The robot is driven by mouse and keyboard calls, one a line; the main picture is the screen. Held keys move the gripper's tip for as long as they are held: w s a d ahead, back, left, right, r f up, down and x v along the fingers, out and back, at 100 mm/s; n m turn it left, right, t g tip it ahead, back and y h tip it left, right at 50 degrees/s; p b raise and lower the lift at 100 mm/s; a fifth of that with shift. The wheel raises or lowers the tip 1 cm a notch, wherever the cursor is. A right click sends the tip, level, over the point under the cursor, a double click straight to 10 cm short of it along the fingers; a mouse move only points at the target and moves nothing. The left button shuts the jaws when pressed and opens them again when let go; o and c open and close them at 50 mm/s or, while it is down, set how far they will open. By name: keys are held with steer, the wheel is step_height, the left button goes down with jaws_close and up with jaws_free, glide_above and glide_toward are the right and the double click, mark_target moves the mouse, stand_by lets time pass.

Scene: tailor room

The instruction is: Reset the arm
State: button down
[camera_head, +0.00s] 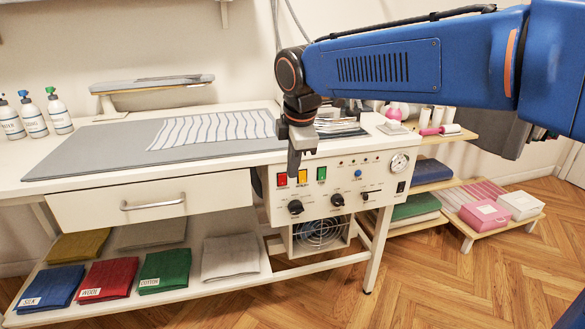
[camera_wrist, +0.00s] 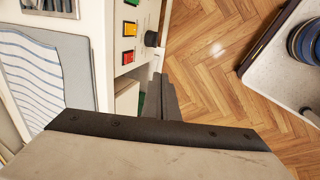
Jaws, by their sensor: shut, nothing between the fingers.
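My blue arm reaches in from the right in the head view, and my gripper (camera_head: 294,163) hangs down in front of the control panel (camera_head: 340,185) of the white ironing table (camera_head: 100,170). The gripper's fingers are together and hold nothing. In the wrist view my gripper (camera_wrist: 165,95) points past the table's front edge, with floor beyond it. Whether the fingers touch the panel cannot be told from the head view; in the wrist view they appear apart from it.
A striped cloth (camera_head: 210,130) lies on the grey ironing pad (camera_head: 100,148). Spray bottles (camera_head: 34,117) stand at the left. Folded fabrics (camera_head: 108,279) lie on the lower shelf. Pink and white boxes (camera_head: 485,214) sit on a low rack at right. The wooden floor (camera_head: 430,270) in front is clear.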

steer(key=s+d+m, duration=0.5)
steer(key=d, duration=0.6)
steer(key=s+d+f+m, duration=0.6)
steer(key=s+d+m, duration=0.2)
steer(key=s+d, duration=0.1)
steer(key=s+d+f+m+t+h, duration=0.1)
steer(key=s+d+f+m, duration=0.6)
steer(key=s, duration=0.4)
steer(key=shift+d+f+m, duration=0.2)
steer(key=shift+d+m, duration=0.4)
steer(key=shift+d, duration=0.55)
steer(key=shift+s, duration=0.1)
